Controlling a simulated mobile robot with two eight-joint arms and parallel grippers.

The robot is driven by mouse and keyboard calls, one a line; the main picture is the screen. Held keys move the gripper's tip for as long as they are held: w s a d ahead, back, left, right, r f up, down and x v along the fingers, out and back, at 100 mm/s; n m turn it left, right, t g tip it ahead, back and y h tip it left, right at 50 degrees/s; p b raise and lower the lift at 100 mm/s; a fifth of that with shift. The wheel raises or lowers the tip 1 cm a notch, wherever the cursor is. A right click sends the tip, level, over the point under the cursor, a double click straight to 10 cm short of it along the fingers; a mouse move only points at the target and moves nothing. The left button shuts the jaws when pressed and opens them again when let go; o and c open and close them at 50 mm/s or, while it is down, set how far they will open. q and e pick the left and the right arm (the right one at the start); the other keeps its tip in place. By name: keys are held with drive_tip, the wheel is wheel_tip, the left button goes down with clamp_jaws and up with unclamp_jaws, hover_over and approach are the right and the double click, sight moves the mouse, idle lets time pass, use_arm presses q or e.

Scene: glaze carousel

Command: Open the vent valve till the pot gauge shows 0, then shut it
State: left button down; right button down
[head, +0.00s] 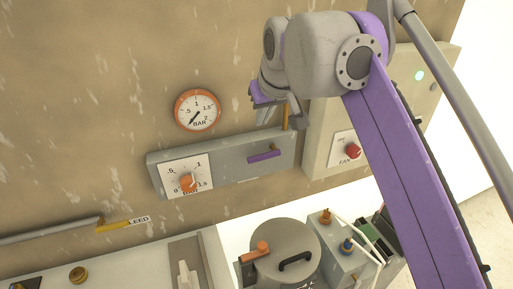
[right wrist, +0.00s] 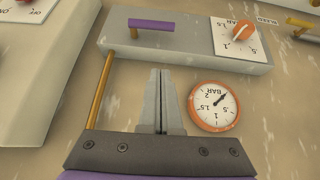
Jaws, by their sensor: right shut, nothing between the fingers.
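A round gauge with an orange rim (head: 198,110) marked BAR is on the wall. Its needle points to the lower left, near the low end; the gauge also shows in the right wrist view (right wrist: 212,107). A lidded grey pot (head: 285,236) stands below, with an orange lever-like fitting (head: 255,252) and a black handle on its lid. I cannot tell which fitting is the vent valve, and no gauge is clear on the pot. My right gripper (head: 270,118) is shut and empty near the wall, right of the gauge, above the panel; it also shows in the right wrist view (right wrist: 161,74). My left gripper is out of view.
A grey wall panel (head: 226,172) carries an orange dial knob (head: 188,183) and a purple handle (head: 264,157). A brass rod (right wrist: 98,88) runs beside my gripper. A red FAN knob (head: 353,151) is right, a yellow bleed lever (head: 112,226) left.

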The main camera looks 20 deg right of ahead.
hover_over(257, 159)
drive_tip(key=f, duration=0.5)
drive_tip(key=w+f, duration=0.1)
drive_tip(key=f, duration=0.2)
drive_tip(key=shift+f+b, duration=0.25)
drive_tip(key=shift+b, duration=0.15)
drive_tip(key=shift+s+f, duration=0.2)
drive_tip(key=shift+f, duration=0.4)
drive_tip(key=shift+s+f, duration=0.15)
drive_tip(key=shift+f, duration=0.4)
drive_tip(key=shift+s+f, duration=0.15)
drive_tip(key=shift+f, duration=0.4)
